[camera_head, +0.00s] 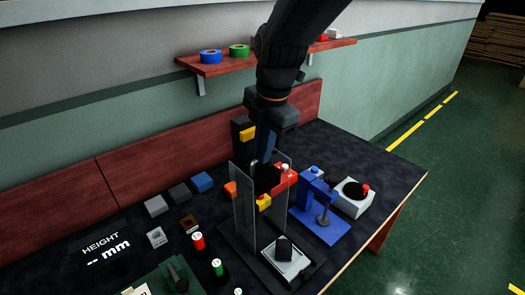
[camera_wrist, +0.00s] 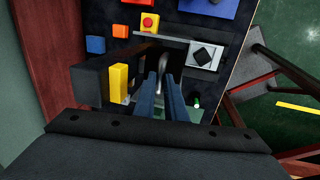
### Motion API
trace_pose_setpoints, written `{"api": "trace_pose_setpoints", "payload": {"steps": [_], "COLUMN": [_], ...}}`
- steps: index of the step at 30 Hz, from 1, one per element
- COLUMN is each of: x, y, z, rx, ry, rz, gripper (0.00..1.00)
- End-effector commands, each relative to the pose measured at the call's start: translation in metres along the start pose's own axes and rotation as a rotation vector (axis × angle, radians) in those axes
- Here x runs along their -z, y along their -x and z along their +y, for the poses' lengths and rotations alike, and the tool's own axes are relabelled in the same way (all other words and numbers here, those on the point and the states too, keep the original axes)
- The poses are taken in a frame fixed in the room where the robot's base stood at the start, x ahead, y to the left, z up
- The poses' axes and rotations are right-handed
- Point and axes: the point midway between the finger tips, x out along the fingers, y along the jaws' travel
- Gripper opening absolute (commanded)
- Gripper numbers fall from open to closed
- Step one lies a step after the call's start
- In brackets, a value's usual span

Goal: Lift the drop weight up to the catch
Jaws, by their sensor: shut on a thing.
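The drop tester has clear side panels (camera_head: 245,212) standing on a dark base. The drop weight, a black block (camera_head: 267,180), is between the panels near their top. My gripper (camera_head: 265,158) comes down from above, its blue fingers shut on the weight's grey curved handle. In the wrist view, the fingers (camera_wrist: 166,82) close around that handle (camera_wrist: 163,64). A dark column with a yellow block (camera_head: 246,133) stands behind; the yellow block also shows in the wrist view (camera_wrist: 118,83). I cannot tell which part is the catch. A pale plate with a dark piece (camera_head: 284,250) lies below.
A blue press (camera_head: 320,215) and a white box with a black disc (camera_head: 352,195) stand close on the right. Grey and blue blocks (camera_head: 202,182) and several small cylinders (camera_head: 198,241) lie on the left. A shelf with tape rolls (camera_head: 210,57) is on the wall.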

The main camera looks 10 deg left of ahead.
Motion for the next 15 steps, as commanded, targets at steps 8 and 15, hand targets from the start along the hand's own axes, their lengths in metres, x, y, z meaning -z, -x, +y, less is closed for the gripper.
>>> {"api": "trace_pose_setpoints", "payload": {"steps": [8, 15], "x": [-0.0007, -0.0005], "y": [0.0047, 0.0032], "z": [0.0039, 0.0027], "rx": [-0.011, -0.007], "ry": [0.000, 0.000], "rz": [-0.003, -0.002], "gripper": [0.29, 0.29]}}
